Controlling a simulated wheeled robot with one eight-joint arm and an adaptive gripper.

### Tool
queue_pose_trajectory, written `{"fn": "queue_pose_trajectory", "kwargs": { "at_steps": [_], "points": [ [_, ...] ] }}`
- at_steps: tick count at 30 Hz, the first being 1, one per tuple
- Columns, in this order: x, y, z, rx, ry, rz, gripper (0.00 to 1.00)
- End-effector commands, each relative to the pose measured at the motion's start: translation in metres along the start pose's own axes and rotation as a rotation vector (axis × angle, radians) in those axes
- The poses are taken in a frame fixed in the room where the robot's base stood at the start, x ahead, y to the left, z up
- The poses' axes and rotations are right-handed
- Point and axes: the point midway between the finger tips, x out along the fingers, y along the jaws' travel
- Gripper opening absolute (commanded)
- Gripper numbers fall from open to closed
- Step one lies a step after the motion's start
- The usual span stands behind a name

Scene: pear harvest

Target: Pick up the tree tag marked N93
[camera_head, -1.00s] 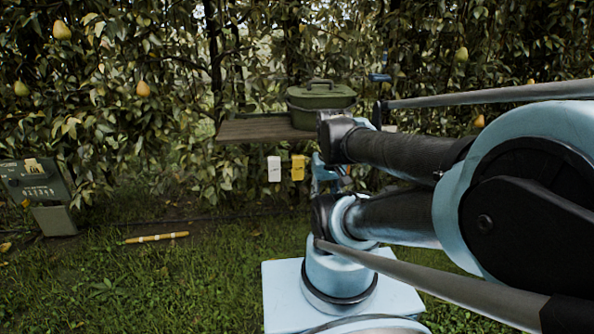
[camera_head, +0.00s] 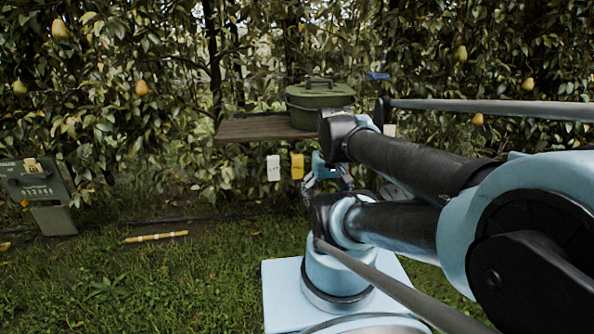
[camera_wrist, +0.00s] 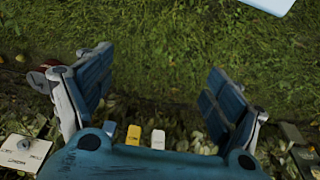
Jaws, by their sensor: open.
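A white tag (camera_head: 273,168) and a yellow tag (camera_head: 297,166) hang side by side below the wooden shelf in the head view. In the wrist view the yellow tag (camera_wrist: 133,134) and white tag (camera_wrist: 158,138) show small at the bottom, beyond the gripper's base. A larger pale card (camera_wrist: 20,152) with dark writing lies at the lower left there. I cannot read N93 on any of them. My gripper (camera_head: 326,177) is just right of the yellow tag in the head view, partly hidden by my arm. In the wrist view my gripper (camera_wrist: 150,85) is open with nothing between its fingers.
A green lidded pot (camera_head: 320,104) stands on the shelf (camera_head: 255,128) before the leafy pear trees. A dark panel (camera_head: 38,182) with buttons stands at the left. A yellow stick (camera_head: 156,237) lies on the ground. Open grass lies in front.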

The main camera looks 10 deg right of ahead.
Motion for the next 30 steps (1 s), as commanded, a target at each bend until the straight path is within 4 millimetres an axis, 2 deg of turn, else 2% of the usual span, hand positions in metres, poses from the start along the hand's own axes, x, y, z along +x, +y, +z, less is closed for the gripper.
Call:
{"fn": "queue_pose_trajectory", "kwargs": {
  "at_steps": [5, 16, 23, 30],
  "points": [
    [-0.008, 0.0, -0.024, 0.001, 0.01, 0.0, 0.73],
    [-0.022, 0.002, -0.108, 0.005, 0.045, 0.001, 0.73],
    [-0.019, 0.003, -0.162, 0.007, 0.066, 0.001, 0.73],
    [-0.007, 0.004, -0.221, 0.01, 0.089, 0.001, 0.73]
  ]
}}
